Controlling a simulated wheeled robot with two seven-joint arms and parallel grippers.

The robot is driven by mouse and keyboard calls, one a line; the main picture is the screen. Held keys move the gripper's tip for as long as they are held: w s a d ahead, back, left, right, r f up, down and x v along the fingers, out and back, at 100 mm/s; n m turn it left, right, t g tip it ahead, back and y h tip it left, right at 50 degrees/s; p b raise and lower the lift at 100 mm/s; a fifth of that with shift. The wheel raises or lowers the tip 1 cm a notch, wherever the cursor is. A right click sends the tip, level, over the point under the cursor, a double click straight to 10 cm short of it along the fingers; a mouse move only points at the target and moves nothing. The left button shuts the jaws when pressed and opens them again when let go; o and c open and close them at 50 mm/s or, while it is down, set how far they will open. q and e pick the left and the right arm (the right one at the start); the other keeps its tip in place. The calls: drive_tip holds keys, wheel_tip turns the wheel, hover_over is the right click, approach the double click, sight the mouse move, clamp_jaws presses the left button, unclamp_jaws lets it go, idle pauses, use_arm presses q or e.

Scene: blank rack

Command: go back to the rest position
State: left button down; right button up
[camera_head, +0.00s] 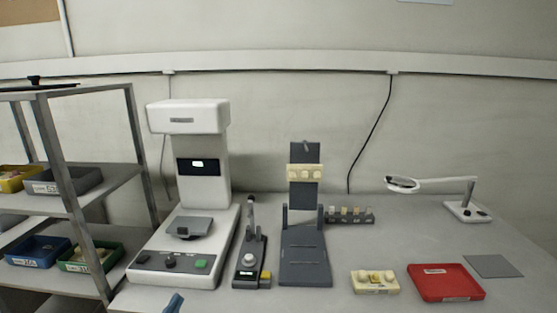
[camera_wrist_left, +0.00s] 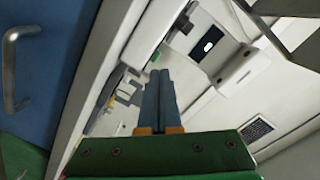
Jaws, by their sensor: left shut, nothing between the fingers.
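My left gripper (camera_head: 174,303) shows only as a small blue tip at the bottom edge of the head view, in front of the bench. In the left wrist view its two blue fingers (camera_wrist_left: 160,98) lie side by side, shut with nothing between them. They touch no object that I can see. My right gripper is in neither view.
A white bench machine (camera_head: 190,130) stands on the grey bench at left, beside a metal shelf (camera_head: 75,200) with bins. A dark stand (camera_head: 305,250), a cream block rack (camera_head: 374,281), a red tray (camera_head: 445,283) and a magnifier lamp (camera_head: 465,208) stand to the right.

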use_arm(q)
drive_tip(key=s+d+f+n+g, duration=0.35)
drive_tip(key=s+f+g, duration=0.4)
drive_tip(key=s, duration=0.45)
drive_tip(key=s+d+f+n+g, duration=0.2)
drive_tip(key=s+f+n+g, duration=0.45)
drive_tip(key=s, duration=0.55)
drive_tip(key=s+f+m+g+p, duration=0.1)
drive_tip(key=s+f+m+p, duration=0.2)
drive_tip(key=f, duration=1.4)
drive_tip(key=s+a+f+p, duration=0.1)
drive_tip(key=s+f, duration=0.2)
drive_tip(key=s, duration=0.3)
drive_tip(key=s+a+f+n+g, duration=0.1)
drive_tip(key=s+f, duration=0.2)
drive_tip(key=s, duration=0.2)
drive_tip(key=shift+s+a+f+y+p, duration=0.2)
drive_tip(key=shift+s+a+y+p, duration=0.1)
drive_tip(key=shift+s+p, duration=0.1)
